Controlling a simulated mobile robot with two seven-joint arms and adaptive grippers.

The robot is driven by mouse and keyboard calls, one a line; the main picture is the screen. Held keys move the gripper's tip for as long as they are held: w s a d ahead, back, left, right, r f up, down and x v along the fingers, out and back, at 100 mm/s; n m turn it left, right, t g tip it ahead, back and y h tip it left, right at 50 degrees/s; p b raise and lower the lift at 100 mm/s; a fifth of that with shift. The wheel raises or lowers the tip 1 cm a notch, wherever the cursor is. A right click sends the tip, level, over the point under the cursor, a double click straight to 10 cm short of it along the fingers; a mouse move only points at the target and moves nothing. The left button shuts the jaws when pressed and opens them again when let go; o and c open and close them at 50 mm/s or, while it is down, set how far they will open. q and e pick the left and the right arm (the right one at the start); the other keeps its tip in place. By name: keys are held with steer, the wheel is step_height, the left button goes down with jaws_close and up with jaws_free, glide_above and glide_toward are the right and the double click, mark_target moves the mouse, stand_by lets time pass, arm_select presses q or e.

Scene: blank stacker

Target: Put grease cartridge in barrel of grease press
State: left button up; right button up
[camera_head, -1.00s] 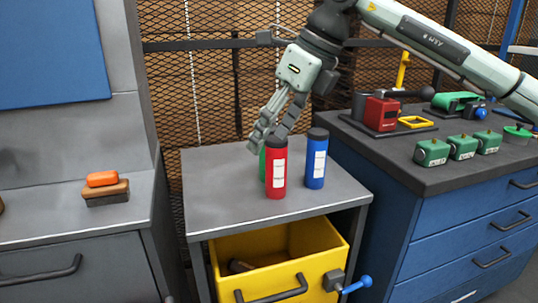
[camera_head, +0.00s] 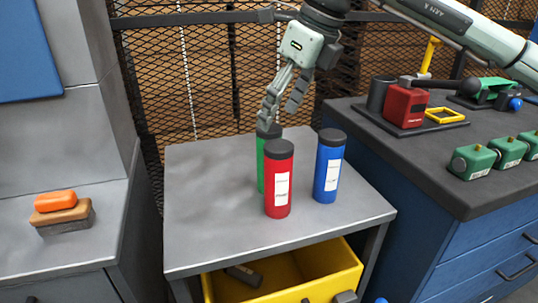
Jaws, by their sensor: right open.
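Three cartridge-like cylinders with dark caps stand upright on the grey cabinet top: a red one (camera_head: 279,186) in front, a blue one (camera_head: 327,172) to the right, and a green one (camera_head: 261,170) behind the red and partly hidden by it. None has a label I can read. My right gripper (camera_head: 281,112) points down, open, with its fingers at or just above the green cylinder's cap; contact is unclear. A red press-like device (camera_head: 405,105) with a dark grey open cylinder (camera_head: 378,94), perhaps the barrel, sits on the right bench. My left gripper is out of view.
The grey cabinet top (camera_head: 205,220) is clear left of the cylinders. Below it, a yellow drawer (camera_head: 335,282) stands open with a dark object (camera_head: 243,275) inside. Several green blocks (camera_head: 472,161) line the right bench. A brush-like block (camera_head: 62,216) lies on the left counter.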

mark_target(268, 132)
steer(key=x, duration=0.3)
steer(key=p+x, duration=0.1)
steer(key=shift+s+a+f, duration=0.1)
steer(key=shift+a+f, duration=0.2)
steer(key=shift+a, duration=0.1)
steer(key=shift+a+f, duration=0.1)
steer(key=shift+f, duration=0.3)
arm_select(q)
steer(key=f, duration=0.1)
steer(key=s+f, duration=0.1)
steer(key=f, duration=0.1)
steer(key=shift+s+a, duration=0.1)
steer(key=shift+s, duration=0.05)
arm_select(e)
steer(key=shift+w+r, duration=0.15)
steer(key=shift+w, duration=0.05)
jaws_close()
